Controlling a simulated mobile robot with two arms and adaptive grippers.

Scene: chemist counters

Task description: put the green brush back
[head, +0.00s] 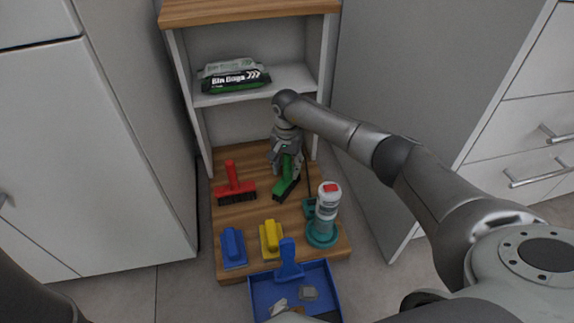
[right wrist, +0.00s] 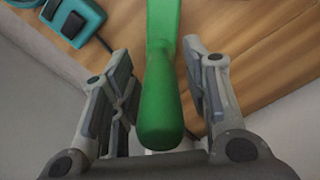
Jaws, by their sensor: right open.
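The green brush (head: 286,184) lies on the low wooden shelf board (head: 237,212) of the open cabinet, at the right of the red brush. Its green handle (right wrist: 162,98) points up between the fingers in the right wrist view. My right gripper (head: 285,155) reaches down over the handle in the head view. In the right wrist view my right gripper (right wrist: 160,100) is open, one finger on each side of the handle, with visible gaps. The brush's bristles are out of the right wrist view. My left gripper does not show in the head view.
A red brush (head: 235,187) stands left of the green one. Blue (head: 233,247) and yellow (head: 270,238) scrubbers sit in front. A blue dustpan (head: 255,292) is at the front. Bin bags (head: 233,76) lie on the upper shelf.

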